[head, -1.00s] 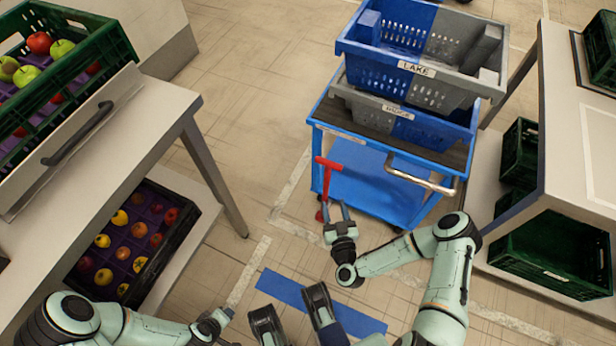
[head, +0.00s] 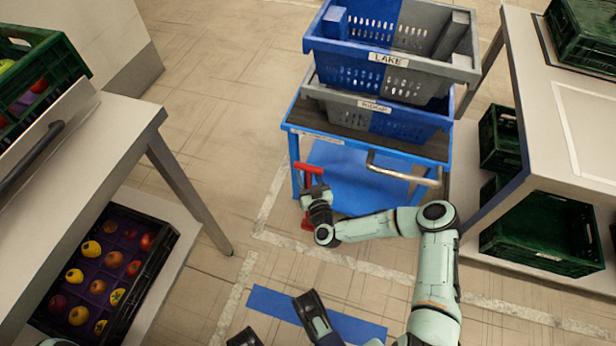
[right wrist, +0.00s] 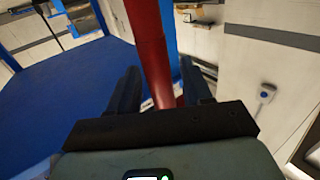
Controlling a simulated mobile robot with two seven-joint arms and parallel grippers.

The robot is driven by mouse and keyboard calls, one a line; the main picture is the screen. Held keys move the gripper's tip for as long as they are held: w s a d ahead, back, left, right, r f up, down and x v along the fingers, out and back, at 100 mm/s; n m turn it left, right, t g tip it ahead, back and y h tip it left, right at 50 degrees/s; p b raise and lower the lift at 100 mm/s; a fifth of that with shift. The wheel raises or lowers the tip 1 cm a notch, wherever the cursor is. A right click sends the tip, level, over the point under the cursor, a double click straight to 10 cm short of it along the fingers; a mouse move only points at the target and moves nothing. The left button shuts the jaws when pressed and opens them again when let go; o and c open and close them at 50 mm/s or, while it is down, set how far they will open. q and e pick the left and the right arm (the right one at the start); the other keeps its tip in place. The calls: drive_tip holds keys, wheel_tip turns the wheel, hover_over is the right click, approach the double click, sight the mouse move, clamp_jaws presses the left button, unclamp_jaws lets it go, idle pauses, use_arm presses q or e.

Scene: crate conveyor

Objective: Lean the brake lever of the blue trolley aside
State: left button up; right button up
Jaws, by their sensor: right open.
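The blue trolley (head: 345,172) stands at the top centre of the head view, with a wooden top deck and a metal handle (head: 402,172). Its red brake lever (head: 309,170) with a crossbar top stands at the trolley's front left corner. My right gripper (head: 315,189) is at the lever, just below the crossbar, and covers part of the shaft. In the right wrist view the red shaft (right wrist: 148,45) passes between the two open fingers (right wrist: 158,76). Whether either finger touches it I cannot tell.
Two stacked blue and grey crates, the upper (head: 385,58) labelled LAKE, load the trolley. A table (head: 95,160) with fruit crates stands left. A shelf unit (head: 590,150) with green crates stands right. Open floor lies between the left table and the trolley.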

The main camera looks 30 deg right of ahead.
clamp_jaws()
use_arm(q)
drive_tip(key=shift+t, duration=0.7)
drive_tip(key=w, duration=0.1)
drive_tip(key=w+r+p, duration=0.2)
drive_tip(key=shift+w+d+r, duration=0.2)
drive_tip(key=shift+w+r, duration=0.05)
drive_tip(key=shift+w, duration=0.05)
use_arm(e)
drive_tip(key=s+d+f+m+t, duration=0.1)
drive_tip(key=s+d+f+m, duration=0.1)
drive_tip(key=s+d, duration=0.6)
drive_tip(key=shift+s+m+t+h, duration=0.4)
drive_tip(key=shift+s+m, duration=0.2)
drive_tip(key=shift+s, duration=0.05)
drive_tip(key=shift+f, duration=0.1)
unclamp_jaws()
drive_tip(key=shift+s+d, duration=0.1)
